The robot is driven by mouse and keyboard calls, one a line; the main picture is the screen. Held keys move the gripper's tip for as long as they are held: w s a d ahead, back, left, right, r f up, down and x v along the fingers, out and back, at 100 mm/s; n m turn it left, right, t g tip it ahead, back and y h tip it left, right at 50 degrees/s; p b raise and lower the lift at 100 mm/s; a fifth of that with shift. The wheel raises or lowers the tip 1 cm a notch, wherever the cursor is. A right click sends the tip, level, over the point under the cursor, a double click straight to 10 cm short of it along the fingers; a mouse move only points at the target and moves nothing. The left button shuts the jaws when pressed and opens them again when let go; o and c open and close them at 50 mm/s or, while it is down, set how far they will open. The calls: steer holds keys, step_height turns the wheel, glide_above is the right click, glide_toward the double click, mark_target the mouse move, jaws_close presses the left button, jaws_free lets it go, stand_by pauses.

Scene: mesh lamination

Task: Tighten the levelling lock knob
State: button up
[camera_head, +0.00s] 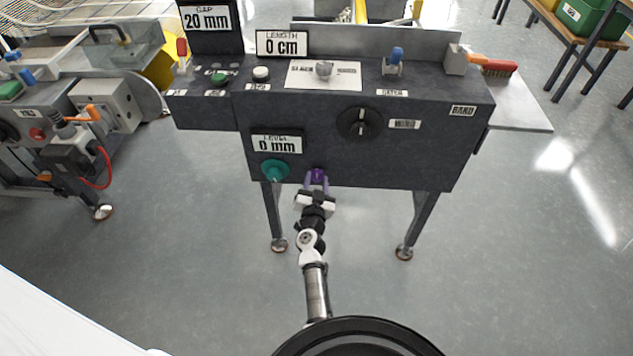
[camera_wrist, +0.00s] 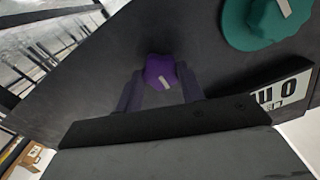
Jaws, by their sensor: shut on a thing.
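The purple knob (camera_head: 318,174) sits low on the front of the dark machine panel, right of the larger teal knob (camera_head: 274,170). A sign reading "LEVEL 0 mm" (camera_head: 276,143) is just above the teal knob. My gripper (camera_head: 317,184) reaches up to the purple knob from below, its fingers shut on the knob's sides. In the wrist view the purple knob (camera_wrist: 160,71) shows between my two fingers, with a pale mark across its face. The teal knob (camera_wrist: 266,20) is at the upper right there, clear of my fingers.
The dark machine (camera_head: 430,152) stands on legs with free floor in front. A black dial (camera_head: 360,124) is to the right on the panel. Another machine (camera_head: 60,130) stands at the left.

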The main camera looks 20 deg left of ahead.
steer(key=m, duration=0.4)
steer(key=shift+m, duration=0.4)
steer(key=m, duration=0.9)
steer(key=shift+r+m+b, duration=0.1)
steer(key=shift+m+b, duration=0.2)
steer(key=shift+m, duration=1.8)
steer(key=o, duration=1)
steer(key=shift+s, duration=0.1)
